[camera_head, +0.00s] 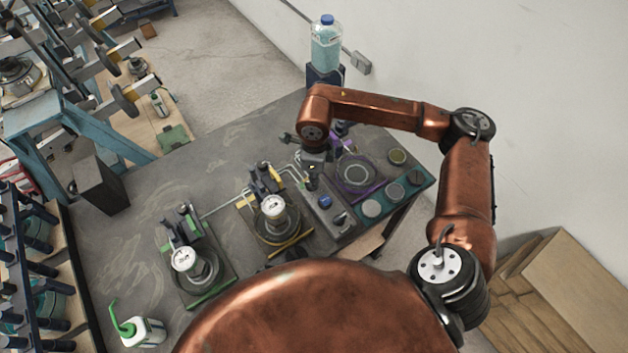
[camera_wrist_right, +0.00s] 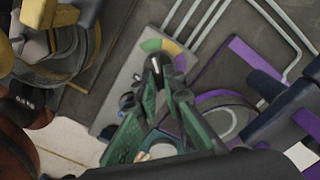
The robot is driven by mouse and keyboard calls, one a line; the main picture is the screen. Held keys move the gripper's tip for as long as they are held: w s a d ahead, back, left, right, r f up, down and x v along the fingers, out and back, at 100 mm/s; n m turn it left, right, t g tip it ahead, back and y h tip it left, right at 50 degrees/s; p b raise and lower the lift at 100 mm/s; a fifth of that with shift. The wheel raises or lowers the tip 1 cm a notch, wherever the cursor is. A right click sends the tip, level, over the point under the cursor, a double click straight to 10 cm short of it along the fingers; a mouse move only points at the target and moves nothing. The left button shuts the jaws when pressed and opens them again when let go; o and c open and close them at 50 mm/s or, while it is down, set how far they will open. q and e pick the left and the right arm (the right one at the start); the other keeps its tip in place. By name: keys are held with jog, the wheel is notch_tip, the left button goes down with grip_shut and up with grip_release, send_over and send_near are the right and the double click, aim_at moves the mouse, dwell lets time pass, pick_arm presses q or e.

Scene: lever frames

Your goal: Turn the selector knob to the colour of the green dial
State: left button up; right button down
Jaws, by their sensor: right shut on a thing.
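My right gripper (camera_head: 312,168) reaches down from the right over the grey selector panel (camera_head: 318,205) on the bench. In the right wrist view its green fingers (camera_wrist_right: 165,72) are closed around the dark selector knob (camera_wrist_right: 156,68), whose lower part they hide. Green, yellow-orange and purple sectors (camera_wrist_right: 152,45) show on the panel around the knob. The knob's white mark seems to lie near the green and yellow-orange sectors; exactly where it points I cannot tell. A white round dial (camera_head: 183,259) stands on the green-edged station at the left of the bench. My left gripper is not in view.
A yellow-edged station with a white dial (camera_head: 273,206) stands left of the panel. A purple-edged station (camera_head: 356,173) stands right of it. A green-spouted bottle (camera_head: 143,330) stands at the front left.

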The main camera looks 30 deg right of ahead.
dwell(0.3)
jog(key=c, duration=2)
grip_release()
jog(key=shift+c, duration=0.2)
jog(key=shift+r, duration=0.1)
notch_tip(320, 180, up, 12)
